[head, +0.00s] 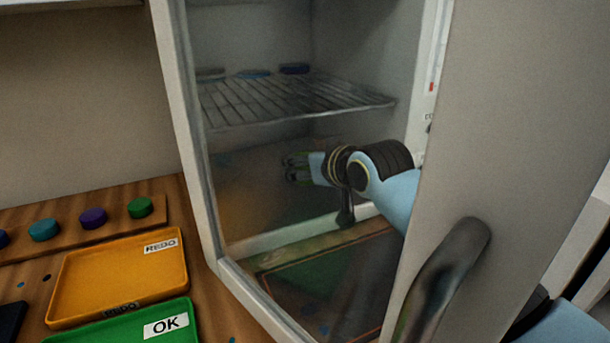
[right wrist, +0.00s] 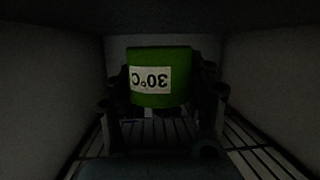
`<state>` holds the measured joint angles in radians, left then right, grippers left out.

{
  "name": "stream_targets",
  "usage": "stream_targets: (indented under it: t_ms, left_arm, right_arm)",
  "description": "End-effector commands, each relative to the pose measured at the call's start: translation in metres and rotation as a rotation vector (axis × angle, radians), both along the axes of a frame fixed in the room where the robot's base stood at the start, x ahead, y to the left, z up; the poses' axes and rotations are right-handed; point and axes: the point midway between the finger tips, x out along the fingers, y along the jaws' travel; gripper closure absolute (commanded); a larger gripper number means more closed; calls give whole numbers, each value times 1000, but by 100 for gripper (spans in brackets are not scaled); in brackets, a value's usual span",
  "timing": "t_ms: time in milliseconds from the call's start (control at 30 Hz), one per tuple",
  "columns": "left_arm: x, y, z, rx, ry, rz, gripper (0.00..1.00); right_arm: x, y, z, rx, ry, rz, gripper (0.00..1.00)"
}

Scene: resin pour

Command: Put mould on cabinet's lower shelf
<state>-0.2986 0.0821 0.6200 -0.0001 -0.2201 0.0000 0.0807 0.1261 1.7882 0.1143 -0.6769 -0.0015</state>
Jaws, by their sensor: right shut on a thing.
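The cabinet (head: 215,250) stands with its door (head: 515,130) swung out to the right. My right gripper (head: 300,167) reaches into it, below the upper wire shelf (head: 300,98). In the right wrist view, the right gripper (right wrist: 160,100) is shut on a green mould (right wrist: 160,60), with a white label reading 30°C upside down. Wire shelf bars (right wrist: 255,150) show below and beside the gripper there. I cannot tell whether the mould touches them. In the head view the mould is barely discernible at the fingers. My left gripper is out of view.
Several discs (head: 255,73) lie at the back of the upper shelf. The door handle (head: 445,280) sticks out near my right arm. An orange tray (head: 120,275) marked REDO and a green tray (head: 165,325) marked OK lie left of the cabinet, before several coloured pucks (head: 93,218).

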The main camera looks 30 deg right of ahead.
Motion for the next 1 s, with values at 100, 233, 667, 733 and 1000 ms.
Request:
stream_targets:
  t_ms: [100,233,667,733,1000]
  left_arm:
    - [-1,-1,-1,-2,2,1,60]
    - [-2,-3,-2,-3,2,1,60]
    - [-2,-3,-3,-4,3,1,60]
    - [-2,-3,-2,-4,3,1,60]
    - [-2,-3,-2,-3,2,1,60]
  right_arm:
    - [-1,0,-19,0,3,0,81]
    - [-1,0,-26,0,1,0,81]
    - [-1,0,-30,0,1,0,40]
    - [-1,0,-30,0,1,0,31]
    - [-1,0,-30,0,1,0,23]
